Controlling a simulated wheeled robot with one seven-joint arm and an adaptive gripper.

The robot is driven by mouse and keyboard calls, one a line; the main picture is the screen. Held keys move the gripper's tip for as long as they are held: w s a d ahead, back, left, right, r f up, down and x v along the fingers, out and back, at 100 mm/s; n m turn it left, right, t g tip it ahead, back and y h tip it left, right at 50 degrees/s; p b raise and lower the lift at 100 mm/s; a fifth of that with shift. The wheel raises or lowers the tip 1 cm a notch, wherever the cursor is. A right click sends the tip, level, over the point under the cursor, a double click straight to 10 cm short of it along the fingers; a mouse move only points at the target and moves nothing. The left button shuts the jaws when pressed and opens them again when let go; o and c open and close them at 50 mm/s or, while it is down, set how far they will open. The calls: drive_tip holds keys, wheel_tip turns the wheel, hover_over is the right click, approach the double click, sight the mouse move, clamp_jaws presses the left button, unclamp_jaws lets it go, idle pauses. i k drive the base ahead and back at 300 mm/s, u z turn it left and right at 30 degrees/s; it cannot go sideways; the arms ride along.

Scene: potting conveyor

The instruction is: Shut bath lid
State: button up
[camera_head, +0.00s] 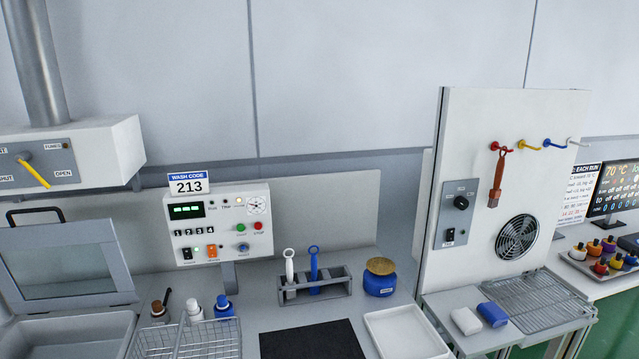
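The bath lid (70,262) is at the left of the head view. It is a grey frame with a clear pane and stands raised, leaning back at the rear of the bath. A black handle (35,215) sits at its top edge. The bath (65,330) below it is a grey basin, open at the top, and the picture's bottom edge cuts it off. My gripper is not in view.
A wire basket (185,340) and several small bottles (194,310) stand just right of the bath. A control panel (218,225), a rack (315,288), a blue jar (380,278), a black mat (312,340) and a white tray (405,333) are further right. A fume hood (75,150) overhangs the lid.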

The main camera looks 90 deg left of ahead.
sight(14, 238)
drive_tip(key=u, duration=4.45)
drive_tip(key=k, duration=0.15)
drive_tip(key=z, duration=0.15)
